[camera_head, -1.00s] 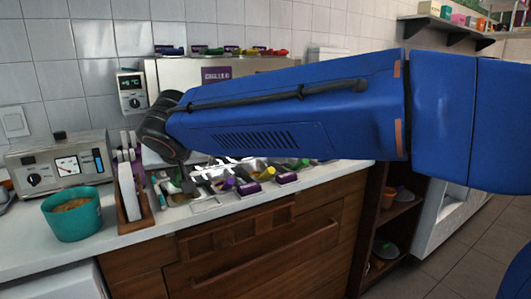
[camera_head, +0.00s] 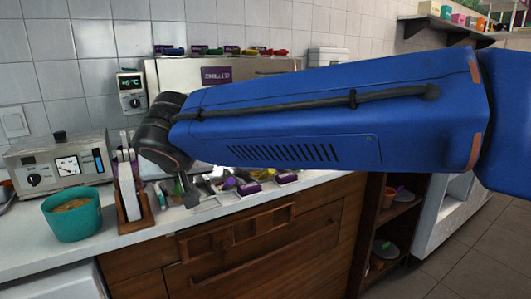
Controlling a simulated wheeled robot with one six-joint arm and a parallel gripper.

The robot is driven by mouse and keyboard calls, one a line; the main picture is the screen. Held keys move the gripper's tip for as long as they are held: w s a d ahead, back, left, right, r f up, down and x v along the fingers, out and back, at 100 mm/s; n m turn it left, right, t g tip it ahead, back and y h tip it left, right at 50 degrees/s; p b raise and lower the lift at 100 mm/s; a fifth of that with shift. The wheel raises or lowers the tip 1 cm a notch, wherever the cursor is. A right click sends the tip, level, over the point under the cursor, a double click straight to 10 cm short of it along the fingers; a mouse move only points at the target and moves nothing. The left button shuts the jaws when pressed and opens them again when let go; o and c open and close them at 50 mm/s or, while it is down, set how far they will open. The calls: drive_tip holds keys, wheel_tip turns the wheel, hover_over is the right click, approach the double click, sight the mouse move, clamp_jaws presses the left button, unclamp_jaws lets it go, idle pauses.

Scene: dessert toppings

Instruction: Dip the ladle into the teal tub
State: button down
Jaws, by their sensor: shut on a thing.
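The teal tub (camera_head: 72,215) stands upright on the white counter at the left, with a brownish-yellow filling (camera_head: 71,204) in its open top. My gripper (camera_head: 187,192) points down below my dark wrist, over the toppings area, to the right of the tub and well apart from it. It is shut on the ladle, of which little can be made out; the small grey parts at the fingertips blend together. The ladle's bowl is not clearly visible. My blue arm covers much of the area behind and to the right.
A wooden stand with upright white pieces (camera_head: 129,190) is between my gripper and the tub. A metered appliance (camera_head: 60,165) stands behind the tub. Topping bins with coloured scoops (camera_head: 250,187) line the counter to the right. The counter's front edge is close.

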drive_tip(key=shift+s+d+r, duration=0.15)
drive_tip(key=shift+s+r, duration=0.15)
drive_tip(key=shift+r, duration=0.2)
drive_tip(key=shift+s+d+r, duration=0.1)
drive_tip(key=shift+s+r, duration=0.15)
drive_tip(key=shift+r, duration=0.25)
drive_tip(key=shift+w, duration=0.1)
